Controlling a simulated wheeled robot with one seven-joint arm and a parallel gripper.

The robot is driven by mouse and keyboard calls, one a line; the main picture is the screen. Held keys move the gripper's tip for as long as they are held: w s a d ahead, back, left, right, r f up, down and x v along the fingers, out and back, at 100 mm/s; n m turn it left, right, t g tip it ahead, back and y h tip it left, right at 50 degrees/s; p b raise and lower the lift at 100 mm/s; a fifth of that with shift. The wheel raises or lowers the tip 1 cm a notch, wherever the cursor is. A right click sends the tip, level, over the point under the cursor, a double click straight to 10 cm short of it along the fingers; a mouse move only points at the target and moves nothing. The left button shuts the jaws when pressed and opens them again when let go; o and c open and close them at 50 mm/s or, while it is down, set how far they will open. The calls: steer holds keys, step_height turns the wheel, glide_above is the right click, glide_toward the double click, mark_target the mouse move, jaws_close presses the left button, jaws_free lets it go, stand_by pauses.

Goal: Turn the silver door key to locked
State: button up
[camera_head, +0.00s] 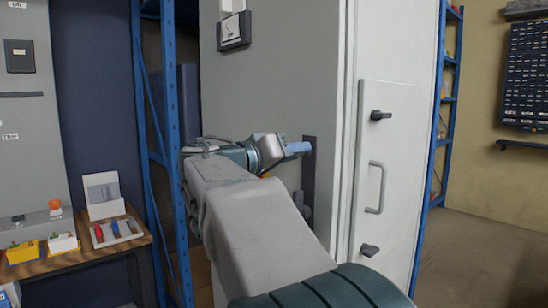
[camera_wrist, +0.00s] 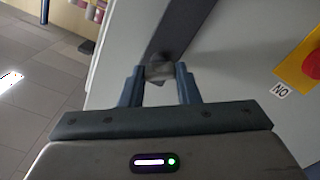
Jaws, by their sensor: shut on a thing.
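The silver key (camera_wrist: 159,72) shows in the wrist view as a small grey metal piece in front of a dark strip (camera_wrist: 190,22). My gripper (camera_wrist: 160,78) has one finger on each side of it and is shut on it. In the head view, my gripper (camera_head: 299,148) reaches the dark strip (camera_head: 309,175) on the side of the grey cabinet (camera_head: 270,90). The key is hidden there behind my fingers. I cannot tell which way the key is turned.
A red and yellow control (camera_wrist: 305,62) with a label sits right of the gripper. The cabinet's white door (camera_head: 395,170) carries a grey handle (camera_head: 376,188). A blue rack (camera_head: 170,150) and a bench (camera_head: 90,250) with small boxes stand left.

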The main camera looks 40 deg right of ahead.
steer(key=n+p, duration=0.2)
steer(key=n, duration=0.9)
steer(key=shift+w+f, duration=0.1)
steer(key=shift+n+p, duration=0.3)
steer(key=shift+n, duration=0.1)
steer(key=o, duration=1)
steer(key=shift+a, duration=0.1)
steer(key=a, duration=0.9)
steer(key=s+a, duration=0.1)
steer(key=a, duration=0.3)
steer(key=shift+a, duration=0.35)
steer(key=shift+f, duration=0.1)
